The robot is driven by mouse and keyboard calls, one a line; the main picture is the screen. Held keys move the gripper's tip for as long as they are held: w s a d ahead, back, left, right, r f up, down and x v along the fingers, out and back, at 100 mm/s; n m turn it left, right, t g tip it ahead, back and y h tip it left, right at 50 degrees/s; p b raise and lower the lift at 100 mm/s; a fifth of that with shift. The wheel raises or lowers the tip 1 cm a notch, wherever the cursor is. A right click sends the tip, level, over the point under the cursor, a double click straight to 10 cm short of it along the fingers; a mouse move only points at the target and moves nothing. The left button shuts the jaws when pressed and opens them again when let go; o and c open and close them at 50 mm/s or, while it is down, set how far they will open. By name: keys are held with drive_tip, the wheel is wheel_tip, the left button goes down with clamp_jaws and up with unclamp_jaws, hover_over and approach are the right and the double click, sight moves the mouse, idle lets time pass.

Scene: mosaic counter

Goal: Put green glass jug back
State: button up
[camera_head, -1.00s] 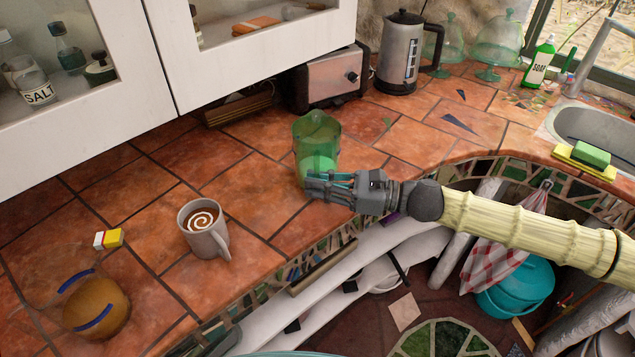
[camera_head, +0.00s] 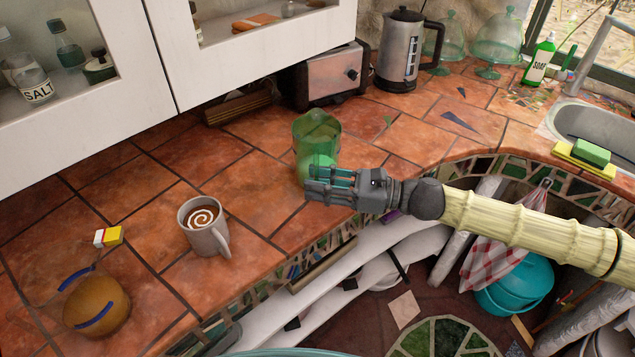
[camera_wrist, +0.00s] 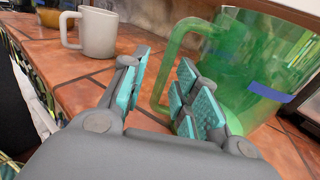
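The green glass jug (camera_head: 317,134) stands upright on the tiled counter, left of the counter's inner edge. Its lower front is partly hidden by my gripper (camera_head: 318,184) in the head view. In the wrist view the jug (camera_wrist: 240,62) fills the right side, with a blue mark on its wall. Its handle shows in the gap between my teal-padded fingers (camera_wrist: 162,68), close to the right-hand finger. The fingers stand apart with a clear gap. I cannot tell whether the right-hand finger touches the jug.
A grey mug (camera_head: 206,233) stands left of the jug. A toaster (camera_head: 331,76) and a kettle (camera_head: 399,52) stand behind. White cabinets (camera_head: 251,57) overhang the counter. A small box (camera_head: 109,236) and a round brown object (camera_head: 97,305) lie at left. Open tiles lie right of the jug.

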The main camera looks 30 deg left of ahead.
drive_tip(key=b+v, duration=0.2)
drive_tip(key=v, duration=0.9)
drive_tip(key=shift+d, duration=0.35)
drive_tip(key=shift+w+f, duration=0.1)
